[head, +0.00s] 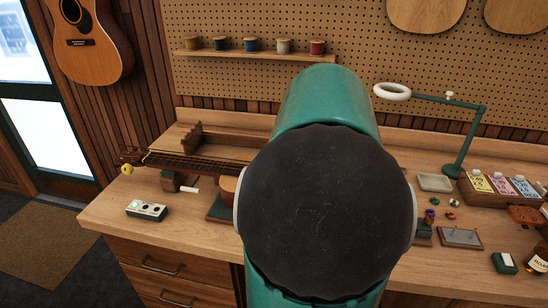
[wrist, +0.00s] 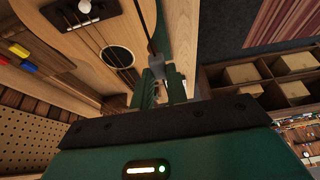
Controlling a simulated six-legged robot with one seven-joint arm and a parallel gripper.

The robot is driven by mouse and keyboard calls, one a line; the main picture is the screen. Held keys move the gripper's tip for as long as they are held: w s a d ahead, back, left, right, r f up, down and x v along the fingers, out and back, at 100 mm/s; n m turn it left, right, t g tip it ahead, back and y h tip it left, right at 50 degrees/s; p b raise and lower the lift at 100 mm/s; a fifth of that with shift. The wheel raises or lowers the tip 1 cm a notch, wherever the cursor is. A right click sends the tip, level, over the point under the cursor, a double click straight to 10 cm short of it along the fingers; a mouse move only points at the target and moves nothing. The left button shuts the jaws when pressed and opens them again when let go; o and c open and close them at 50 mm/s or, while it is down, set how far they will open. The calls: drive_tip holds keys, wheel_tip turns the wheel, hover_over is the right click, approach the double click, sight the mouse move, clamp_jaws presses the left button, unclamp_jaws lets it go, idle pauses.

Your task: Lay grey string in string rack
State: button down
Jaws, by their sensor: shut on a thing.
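In the wrist view my gripper (wrist: 163,88) has its green fingers closed on a small grey piece (wrist: 157,67). A thin dark strand runs up from it; this looks like the grey string (wrist: 149,28), though its full length does not show. A ukulele or guitar body (wrist: 85,40) with a round sound hole lies beyond the fingers. In the head view my arm fills the middle and hides my gripper and much of the bench. A stepped, notched wooden stand (head: 197,138) sits at the bench's left back; I cannot tell if it is the string rack.
An instrument neck (head: 190,162) lies across supports on the bench (head: 125,205). A small pedal (head: 147,210) stands at the left. A lamp (head: 460,150), bottles and small trays crowd the right. Several thread spools (head: 252,44) stand on the wall shelf. Wooden compartments (wrist: 270,75) show in the wrist view.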

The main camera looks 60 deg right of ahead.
drive_tip(key=s+a+r, duration=0.2)
drive_tip(key=s+r, duration=0.1)
drive_tip(key=r, duration=0.3)
drive_tip(key=shift+a+r, duration=0.15)
drive_tip(key=shift+r, duration=0.25)
idle(0.4)
drive_tip(key=w+d+f, duration=0.3)
drive_tip(key=w+d, duration=0.7)
drive_tip(key=d, duration=0.4)
drive_tip(key=w+d+f, duration=0.9)
drive_tip(key=w+d, duration=0.1)
drive_tip(key=shift+f, duration=0.25)
drive_tip(key=shift+w, duration=0.1)
